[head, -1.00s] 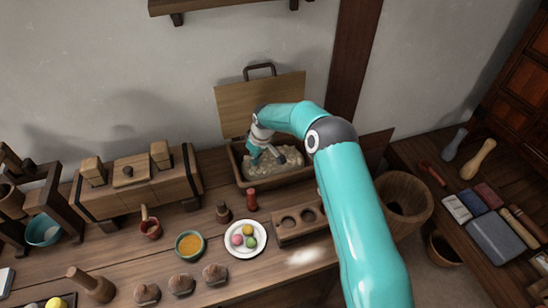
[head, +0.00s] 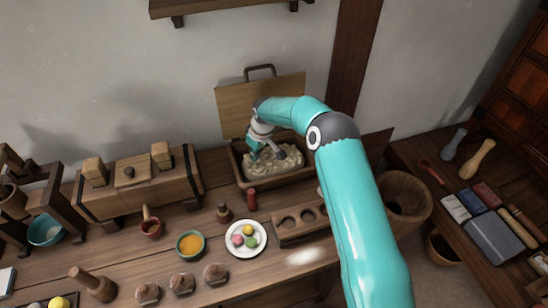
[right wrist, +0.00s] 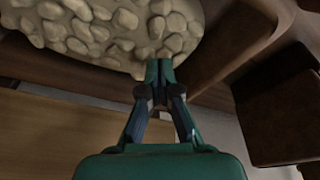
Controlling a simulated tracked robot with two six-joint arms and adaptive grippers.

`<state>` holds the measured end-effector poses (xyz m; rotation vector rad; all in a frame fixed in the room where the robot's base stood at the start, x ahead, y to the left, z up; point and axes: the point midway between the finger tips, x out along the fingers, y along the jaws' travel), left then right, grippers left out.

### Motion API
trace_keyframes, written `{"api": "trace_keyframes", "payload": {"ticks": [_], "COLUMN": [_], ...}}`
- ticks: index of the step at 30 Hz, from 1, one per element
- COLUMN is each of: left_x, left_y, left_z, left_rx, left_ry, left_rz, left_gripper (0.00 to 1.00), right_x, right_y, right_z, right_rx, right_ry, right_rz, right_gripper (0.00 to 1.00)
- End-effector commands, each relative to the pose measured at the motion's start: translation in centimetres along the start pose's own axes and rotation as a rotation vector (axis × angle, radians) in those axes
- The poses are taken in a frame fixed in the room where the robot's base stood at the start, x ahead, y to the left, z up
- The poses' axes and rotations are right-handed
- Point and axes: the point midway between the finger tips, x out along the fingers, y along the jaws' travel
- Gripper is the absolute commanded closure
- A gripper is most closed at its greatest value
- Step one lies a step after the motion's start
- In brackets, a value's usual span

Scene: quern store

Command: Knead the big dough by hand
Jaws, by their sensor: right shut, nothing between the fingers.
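The big dough (head: 277,163) is a pale, lumpy mass in an open wooden box (head: 241,181) at the back of the table. It also shows in the right wrist view (right wrist: 100,30), its surface covered in rounded lumps. My right gripper (head: 256,157) is over the left part of the dough, fingers down. In the right wrist view its fingertips (right wrist: 159,66) are together and empty, at the edge of the dough; I cannot tell how firmly they touch it. My left gripper is not in view.
The box's raised lid (head: 245,100) stands behind it against the wall. A plate (head: 232,250) of coloured balls, a wooden mould (head: 297,236), a red bottle (head: 252,198) and a bowl of yellow powder (head: 190,244) stand in front. A wooden tub (head: 420,205) is at right.

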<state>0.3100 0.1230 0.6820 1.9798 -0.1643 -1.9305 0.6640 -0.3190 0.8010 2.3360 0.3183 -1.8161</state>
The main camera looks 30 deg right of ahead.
Motion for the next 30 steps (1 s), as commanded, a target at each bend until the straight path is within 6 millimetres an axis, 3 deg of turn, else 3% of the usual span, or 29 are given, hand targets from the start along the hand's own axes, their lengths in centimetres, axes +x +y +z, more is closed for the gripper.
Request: {"api": "trace_keyframes", "payload": {"ticks": [18,30], "left_x": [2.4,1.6], "left_y": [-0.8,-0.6], "left_z": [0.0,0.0], "left_rx": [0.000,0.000], "left_ry": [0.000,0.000], "left_rz": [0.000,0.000], "left_gripper": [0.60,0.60], "right_x": [3.0,1.9], "right_y": [0.0,0.0], "right_z": [0.8,0.5], "right_rx": [0.000,0.000], "right_ry": [-0.001,-0.001], "right_rz": [0.000,0.000], "right_gripper": [1.00,1.00]}}
